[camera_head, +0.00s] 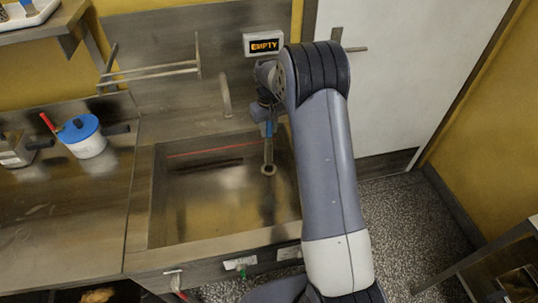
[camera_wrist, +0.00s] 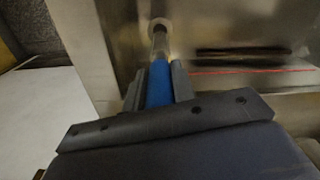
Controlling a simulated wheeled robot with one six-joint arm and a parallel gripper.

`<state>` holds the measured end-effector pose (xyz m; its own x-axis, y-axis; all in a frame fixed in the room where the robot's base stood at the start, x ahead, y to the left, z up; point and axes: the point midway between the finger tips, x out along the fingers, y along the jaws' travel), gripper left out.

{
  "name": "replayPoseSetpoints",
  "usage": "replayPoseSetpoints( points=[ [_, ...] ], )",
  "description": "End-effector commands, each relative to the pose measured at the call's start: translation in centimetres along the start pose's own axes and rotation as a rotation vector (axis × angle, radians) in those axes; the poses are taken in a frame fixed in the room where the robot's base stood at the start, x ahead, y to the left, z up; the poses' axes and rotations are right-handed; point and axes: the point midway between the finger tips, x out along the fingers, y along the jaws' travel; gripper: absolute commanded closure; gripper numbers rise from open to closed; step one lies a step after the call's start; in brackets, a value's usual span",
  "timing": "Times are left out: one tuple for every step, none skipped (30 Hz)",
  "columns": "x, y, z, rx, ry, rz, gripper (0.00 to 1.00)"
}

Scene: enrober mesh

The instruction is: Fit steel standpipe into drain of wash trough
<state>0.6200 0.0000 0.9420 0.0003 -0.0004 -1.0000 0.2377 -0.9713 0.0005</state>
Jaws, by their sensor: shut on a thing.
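The standpipe (camera_head: 268,152) is a slim steel tube with a blue upper part (camera_wrist: 158,88). My gripper (camera_wrist: 158,78) is shut on the blue part, one dark finger on each side. In the head view the pipe hangs nearly upright over the right side of the wash trough (camera_head: 142,205). Its lower end meets the pale drain ring (camera_head: 268,170) in both views; the ring also shows at the top of the wrist view (camera_wrist: 151,22). I cannot tell whether the end is inside the drain or just above it. My arm hides part of the trough's right edge.
A tap (camera_head: 226,97) stands behind the trough, beside a rail rack (camera_head: 150,72). A display (camera_head: 264,44) reads EMPTY. A blue-lidded pot (camera_head: 82,132) sits on the left counter. A red line (camera_head: 205,152) and a dark slot (camera_head: 208,165) mark the trough. A white door is at right.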

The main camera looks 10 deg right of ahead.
Motion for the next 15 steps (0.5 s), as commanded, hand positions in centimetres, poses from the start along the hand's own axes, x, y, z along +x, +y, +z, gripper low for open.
replayPoseSetpoints(
  points=[
    [0.8,0.0,0.1,0.001,-0.005,-0.001,1.00],
    [1.4,0.0,0.1,0.001,-0.004,-0.001,1.00],
    [2.0,0.0,0.1,0.001,-0.004,-0.001,1.00],
    [2.4,0.0,0.1,0.002,-0.003,-0.001,1.00],
    [2.8,0.0,0.1,0.002,-0.003,-0.001,1.00],
    [3.1,0.0,0.1,0.002,-0.002,-0.001,1.00],
    [3.3,0.0,0.0,0.002,-0.001,0.000,1.00],
    [3.5,0.0,0.0,0.003,-0.001,0.000,1.00],
    [3.8,0.0,0.0,0.003,0.000,0.000,1.00],
    [4.0,0.0,0.1,0.003,-0.001,0.000,1.00],
    [4.3,0.0,0.1,0.003,-0.002,-0.001,1.00],
    [4.9,0.0,0.1,0.003,-0.003,-0.001,1.00],
    [5.3,0.0,0.1,0.003,-0.003,-0.001,1.00],
    [5.7,0.0,0.1,0.003,-0.004,-0.001,1.00],
    [6.3,0.0,0.1,0.003,-0.003,-0.001,1.00]
  ],
)
